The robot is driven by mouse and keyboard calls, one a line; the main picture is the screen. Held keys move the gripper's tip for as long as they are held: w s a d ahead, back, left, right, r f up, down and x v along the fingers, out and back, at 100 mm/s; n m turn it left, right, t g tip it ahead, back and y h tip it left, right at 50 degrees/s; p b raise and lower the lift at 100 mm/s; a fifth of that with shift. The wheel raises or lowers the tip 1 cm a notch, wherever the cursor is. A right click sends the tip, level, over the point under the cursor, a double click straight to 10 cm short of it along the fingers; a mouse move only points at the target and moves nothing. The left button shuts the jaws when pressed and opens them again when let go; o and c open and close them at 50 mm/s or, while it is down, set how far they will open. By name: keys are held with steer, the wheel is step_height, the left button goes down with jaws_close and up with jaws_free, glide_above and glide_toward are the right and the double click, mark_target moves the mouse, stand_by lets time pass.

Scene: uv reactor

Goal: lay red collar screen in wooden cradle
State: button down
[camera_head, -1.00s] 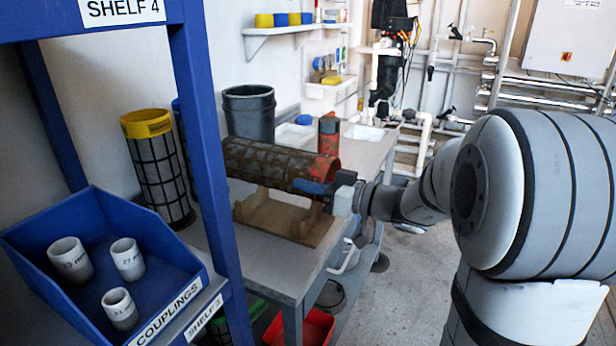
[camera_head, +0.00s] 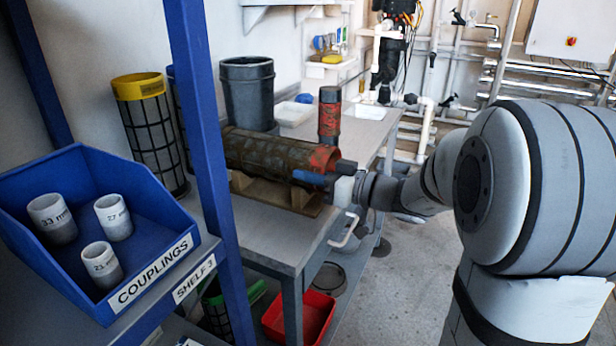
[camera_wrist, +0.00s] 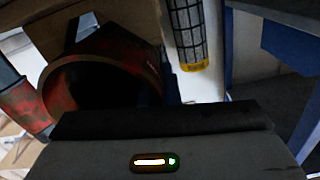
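The red collar screen (camera_head: 268,152), a dark mesh cylinder with a worn red collar at its right end, lies level along the wooden cradle (camera_head: 262,192) on the grey bench. The screen's underside is down at the cradle's supports; whether it bears fully on them is unclear. My gripper (camera_head: 322,176) is at the collar end, blue and dark fingertips at the collar, and appears shut on it. In the wrist view the open mouth of the red collar (camera_wrist: 100,85) is just beyond my gripper's dark body; the fingertip contact is hidden.
A yellow-collared screen (camera_head: 150,130) stands left, with a blue one partly hidden behind it. A dark bucket (camera_head: 247,95) and a red-and-black cylinder (camera_head: 329,118) stand behind the cradle. Blue shelf post (camera_head: 205,130) and couplings bin (camera_head: 100,235) are at left. A red bin (camera_head: 300,318) is below.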

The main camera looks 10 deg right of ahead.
steer(key=c, duration=2.1)
jaws_free()
steer(key=o, duration=0.5)
steer(key=v, duration=0.8)
steer(key=shift+a+p, duration=0.1)
steer(key=shift+p, duration=0.2)
